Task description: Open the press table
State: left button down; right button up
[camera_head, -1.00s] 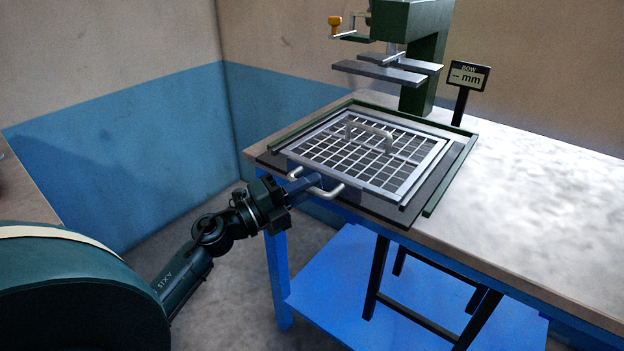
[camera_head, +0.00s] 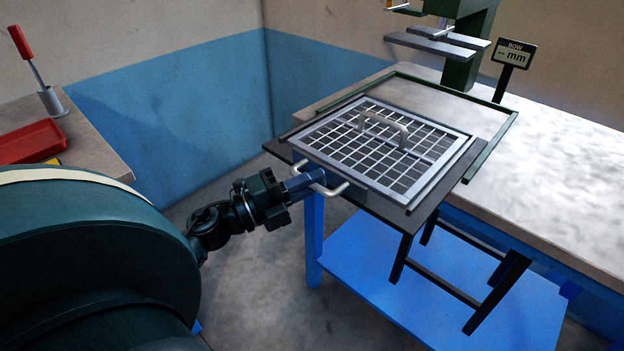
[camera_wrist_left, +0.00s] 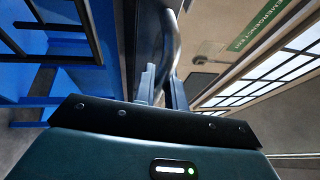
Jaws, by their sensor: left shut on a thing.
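The press table (camera_head: 385,212) is a dark sliding plate that juts out past the front edge of the bench. A sieve frame (camera_head: 445,165) with a light grid and an arched handle (camera_head: 384,128) lies on it. A pale pull handle (camera_head: 334,190) is on the front side of the table. My left gripper (camera_head: 312,181) is shut on this pull handle. In the left wrist view the two fingers (camera_wrist_left: 162,85) close around the handle's bar (camera_wrist_left: 172,45). My right gripper is not in view.
A green guide frame (camera_head: 495,140) surrounds bare benchtop behind the table. The green press (camera_head: 470,45) stands behind, with a BOW display (camera_head: 514,54) beside it. A side bench at left holds a red tray (camera_head: 30,142) and a red-handled tool (camera_head: 20,42). Blue shelving (camera_head: 440,290) is below.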

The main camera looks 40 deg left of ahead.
pick_arm(q)
jog(key=c, duration=1.5)
grip_release()
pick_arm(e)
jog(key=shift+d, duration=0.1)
pick_arm(q)
jog(key=shift+o, duration=0.2)
jog(key=b+v, duration=0.1)
jog(key=v, duration=1.2)
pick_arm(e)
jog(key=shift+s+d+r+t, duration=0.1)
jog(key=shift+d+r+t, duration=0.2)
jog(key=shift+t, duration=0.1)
pick_arm(q)
jog(key=shift+f, duration=0.1)
